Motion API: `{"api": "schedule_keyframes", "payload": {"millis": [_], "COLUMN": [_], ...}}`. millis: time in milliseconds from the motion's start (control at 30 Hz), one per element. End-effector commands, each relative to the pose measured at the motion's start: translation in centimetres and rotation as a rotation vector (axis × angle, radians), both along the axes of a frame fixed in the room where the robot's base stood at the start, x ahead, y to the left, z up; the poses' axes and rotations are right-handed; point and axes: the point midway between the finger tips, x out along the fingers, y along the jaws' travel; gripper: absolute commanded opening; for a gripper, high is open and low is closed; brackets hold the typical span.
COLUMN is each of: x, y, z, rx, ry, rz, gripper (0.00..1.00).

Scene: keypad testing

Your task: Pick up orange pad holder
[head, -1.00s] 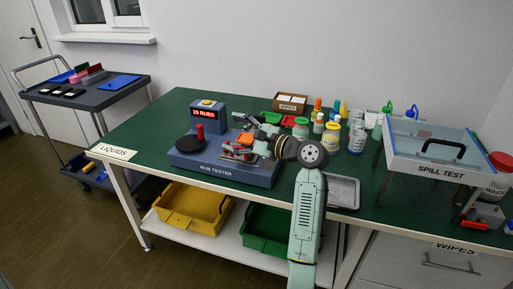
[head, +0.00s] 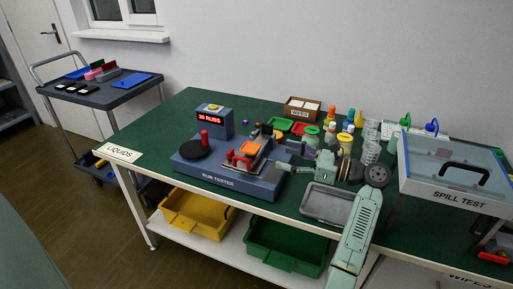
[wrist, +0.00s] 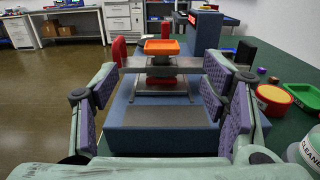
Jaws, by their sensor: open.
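The orange pad holder (head: 250,148) sits on the metal frame of the blue rub tester (head: 215,180), on the machine's right part. In the wrist view the orange pad holder (wrist: 162,47) is ahead, a shallow tray shape above a metal plate and a red part. My gripper (head: 284,152) is at the right side of the tester, pointing left toward the holder. In the wrist view my gripper (wrist: 158,97) has its purple-padded fingers wide apart with nothing between them at the tips. The holder is beyond the fingertips, not touched.
A black disc (head: 195,150) with a red knob is on the tester's left. A grey tray (head: 327,203) lies at the table's front edge. Green and red trays, bottles and a wipes box (head: 302,108) stand behind. The spill test box (head: 455,170) is at right.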

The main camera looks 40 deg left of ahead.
Motion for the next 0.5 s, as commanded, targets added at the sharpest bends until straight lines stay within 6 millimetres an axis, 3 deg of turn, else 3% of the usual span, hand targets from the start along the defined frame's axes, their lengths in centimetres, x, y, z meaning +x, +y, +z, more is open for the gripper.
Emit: {"api": "schedule_keyframes", "payload": {"millis": [300, 500], "x": [-1.1, -1.3], "y": [4.3, 5.9], "z": [0.2, 0.0], "rx": [0.000, -0.001], "ry": [0.001, 0.001], "rz": [0.004, 0.001], "gripper": [0.67, 0.67]}}
